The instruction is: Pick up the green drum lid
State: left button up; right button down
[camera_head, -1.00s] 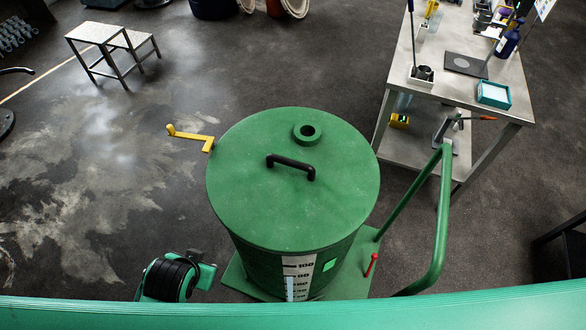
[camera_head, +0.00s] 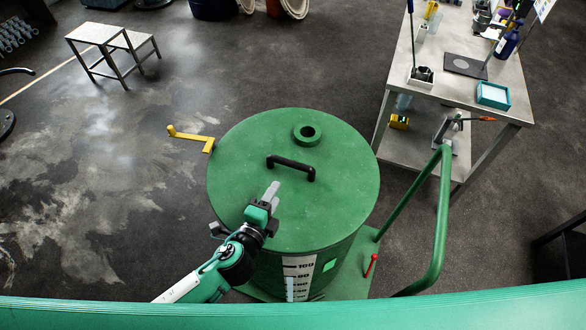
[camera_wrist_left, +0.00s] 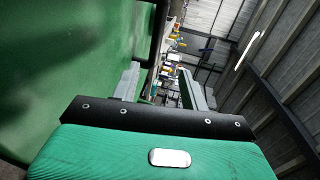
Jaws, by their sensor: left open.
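The green drum lid (camera_head: 335,205) lies flat on the green drum (camera_head: 262,268) in the head view. It has a black bar handle (camera_head: 291,166) near its middle and a round green collar (camera_head: 307,133) behind that. My left gripper (camera_head: 271,190) is over the front left part of the lid, just short of the handle, and holds nothing. In the left wrist view its two grey fingers (camera_wrist_left: 160,88) stand apart. The lid (camera_wrist_left: 65,70) fills the left of that view, with part of the dark handle (camera_wrist_left: 157,35) beyond the fingers. My right gripper is out of view.
A yellow crank (camera_head: 192,138) sticks out at the drum's left side. A green rail (camera_head: 440,225) rises at the right. A metal workbench (camera_head: 450,98) with several items stands back right. A step stool (camera_head: 112,48) stands far left. The floor at left is mostly clear.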

pick_arm(q)
jog(key=p, duration=0.1)
send_near(292, 167)
jog(key=w, duration=0.1)
jog(key=w+d, duration=0.1)
jog(key=shift+w+d+r, duration=0.1)
jog(key=shift+w+r, duration=0.1)
jog(key=shift+w, duration=0.1)
jog(key=shift+p+x, duration=0.45)
jog(key=shift+x, duration=0.5)
jog(key=shift+f+p+x, duration=0.25)
jog(key=shift+x, duration=0.8)
jog(key=shift+f+p+x, duration=0.25)
jog(key=shift+x, duration=0.8)
jog(key=shift+s, duration=0.1)
jog(key=shift+c, duration=0.3)
grip_shut()
